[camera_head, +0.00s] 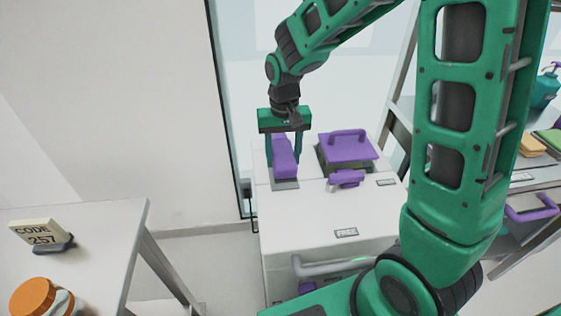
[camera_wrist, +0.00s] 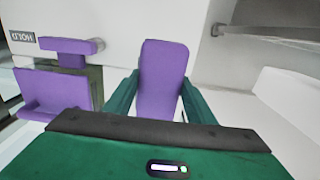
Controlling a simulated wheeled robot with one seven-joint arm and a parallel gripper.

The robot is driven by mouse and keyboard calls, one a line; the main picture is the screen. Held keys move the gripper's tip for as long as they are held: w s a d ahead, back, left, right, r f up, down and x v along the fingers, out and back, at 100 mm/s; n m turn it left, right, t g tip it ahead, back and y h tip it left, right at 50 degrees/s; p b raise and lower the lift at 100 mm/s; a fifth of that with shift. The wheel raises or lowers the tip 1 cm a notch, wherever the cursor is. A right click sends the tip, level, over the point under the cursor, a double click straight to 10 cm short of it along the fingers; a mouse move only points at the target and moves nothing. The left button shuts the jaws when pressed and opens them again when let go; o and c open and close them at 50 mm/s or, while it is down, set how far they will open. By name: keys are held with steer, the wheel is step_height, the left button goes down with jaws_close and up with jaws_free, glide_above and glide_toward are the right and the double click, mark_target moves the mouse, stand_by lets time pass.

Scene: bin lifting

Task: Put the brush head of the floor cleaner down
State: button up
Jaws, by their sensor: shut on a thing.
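A purple piece with a flat grey foot, which I take for the brush head (camera_head: 284,158), is between the fingers of my gripper (camera_head: 284,163). My gripper points down and is shut on it above the left part of a white cabinet top (camera_head: 310,212). The grey foot is at or close to the cabinet top; I cannot tell whether it touches. In the wrist view the brush head (camera_wrist: 162,75) stands between the two green fingers, and the gripper body hides its near end.
A box with a purple handled lid (camera_head: 347,150) and a small purple fitting (camera_head: 346,179) are to the right on the cabinet. The front top near the FREE label (camera_head: 346,232) is clear. A table (camera_head: 110,225) is at left, a shelf (camera_head: 530,172) at right.

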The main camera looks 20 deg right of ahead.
mark_target(282, 150)
steer(key=w+f, duration=0.1)
steer(key=w, duration=0.1)
steer(key=w+d+f, duration=0.1)
steer(key=w+f, duration=0.1)
steer(key=w+d+f, duration=0.1)
steer(key=w, duration=0.2)
steer(key=shift+d+f, duration=0.15)
steer(key=shift+f, duration=2.1)
steer(key=shift+f, duration=0.15)
steer(key=o, duration=1.3)
